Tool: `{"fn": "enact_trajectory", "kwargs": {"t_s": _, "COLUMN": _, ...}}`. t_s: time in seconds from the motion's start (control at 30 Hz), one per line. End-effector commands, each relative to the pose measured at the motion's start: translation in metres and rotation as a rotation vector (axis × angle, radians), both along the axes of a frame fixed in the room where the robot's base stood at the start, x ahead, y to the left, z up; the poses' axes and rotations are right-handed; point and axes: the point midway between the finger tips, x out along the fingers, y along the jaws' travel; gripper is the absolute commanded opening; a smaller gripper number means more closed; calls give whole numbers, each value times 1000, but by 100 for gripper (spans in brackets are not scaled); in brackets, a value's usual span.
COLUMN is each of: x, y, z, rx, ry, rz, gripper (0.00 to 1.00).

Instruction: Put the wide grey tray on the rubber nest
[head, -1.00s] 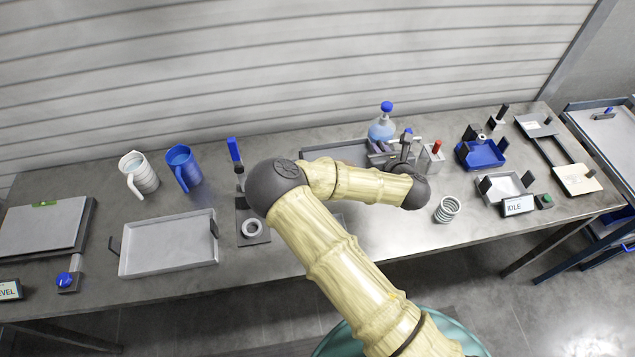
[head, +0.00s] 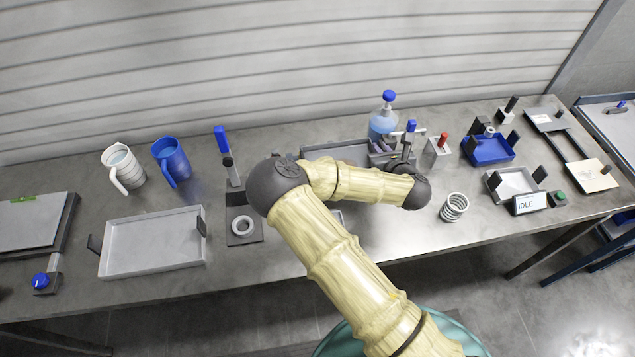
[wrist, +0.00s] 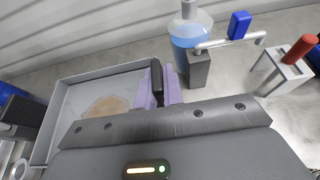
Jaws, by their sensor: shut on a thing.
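The wide grey tray (head: 335,152) is at the middle of the bench, partly behind my arm. In the wrist view the tray (wrist: 75,98) shows pale inside, with a brownish patch on its floor. My gripper (wrist: 160,88) has lavender finger pads shut on the black upright handle at the tray's right end. I cannot tell whether the tray touches the bench. Another grey tray (head: 152,245) with black end handles lies at the left. I cannot pick out the rubber nest for certain.
A coil (head: 454,207), blue tray (head: 489,149) and small grey tray (head: 515,184) are right.

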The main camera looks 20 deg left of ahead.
Motion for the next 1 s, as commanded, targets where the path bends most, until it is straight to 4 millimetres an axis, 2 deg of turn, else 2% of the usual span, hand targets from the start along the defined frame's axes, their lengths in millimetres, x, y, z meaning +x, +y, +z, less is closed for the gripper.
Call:
{"fn": "enact_trajectory", "kwargs": {"t_s": 0.17, "x": 0, "y": 0, "z": -7, "rx": -1, "ry": 2, "rz": 1, "gripper": 0}}
{"fn": "enact_trajectory", "kwargs": {"t_s": 0.5, "x": 0, "y": 0, "z": -58, "rx": 0, "ry": 0, "rz": 1, "gripper": 0}}
{"fn": "enact_trajectory", "kwargs": {"t_s": 0.87, "x": 0, "y": 0, "z": -64, "rx": 1, "ry": -1, "rz": 1, "gripper": 0}}
{"fn": "enact_trajectory", "kwargs": {"t_s": 1.0, "x": 0, "y": -1, "z": -79, "rx": 0, "ry": 1, "rz": 0, "gripper": 0}}
